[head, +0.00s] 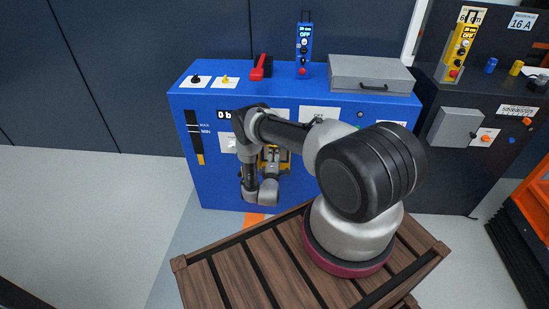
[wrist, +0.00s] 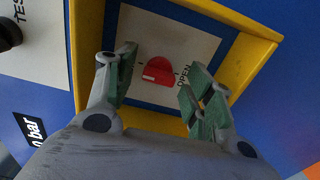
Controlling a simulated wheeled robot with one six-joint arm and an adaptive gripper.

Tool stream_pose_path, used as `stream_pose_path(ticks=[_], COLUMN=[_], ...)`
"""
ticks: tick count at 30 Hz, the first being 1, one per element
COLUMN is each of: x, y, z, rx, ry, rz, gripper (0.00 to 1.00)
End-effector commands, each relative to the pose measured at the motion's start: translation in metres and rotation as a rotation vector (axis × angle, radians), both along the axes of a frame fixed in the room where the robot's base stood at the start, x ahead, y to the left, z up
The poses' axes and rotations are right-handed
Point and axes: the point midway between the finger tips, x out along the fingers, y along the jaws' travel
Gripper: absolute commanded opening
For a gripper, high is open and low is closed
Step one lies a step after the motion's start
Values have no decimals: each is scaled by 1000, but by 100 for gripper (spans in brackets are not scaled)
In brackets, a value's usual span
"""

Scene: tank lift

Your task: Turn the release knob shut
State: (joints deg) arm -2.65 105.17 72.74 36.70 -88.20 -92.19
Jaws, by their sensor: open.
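The red release knob (wrist: 158,71) sits on a pale plate (wrist: 190,45) inside a yellow frame (wrist: 252,60) in the wrist view. It has a pale mark at its lower left, and the word OPEN is printed to its right. My gripper (wrist: 160,66) is open, with one finger on each side of the knob. Both fingers appear apart from it; their exact depth is hard to tell. In the head view, my gripper (head: 270,160) is at the front of the blue machine (head: 215,185), and the knob is hidden behind my arm.
On the machine's top are a black knob (head: 196,80), a yellow knob (head: 225,80), a red lever (head: 260,68), a blue control box (head: 304,45) and a grey lidded box (head: 370,74). A dark cabinet (head: 455,175) stands at right. The floor (head: 80,200) at left is clear.

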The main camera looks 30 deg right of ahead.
Motion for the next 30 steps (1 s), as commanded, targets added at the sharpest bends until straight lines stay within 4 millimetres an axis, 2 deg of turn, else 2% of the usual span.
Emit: stream_pose_path(ticks=[5, 8, 21, 25, 30], x=[-1, -9, -84, -95, -100], y=[1, 7, 58, 65, 68], z=[0, 0, 0, 0, 0], rx=[0, 1, -1, 0, 0], ry=[-1, 0, 2, 1, -1], rz=[0, 1, 3, 2, 0], gripper=[53, 53, 53, 53, 53])
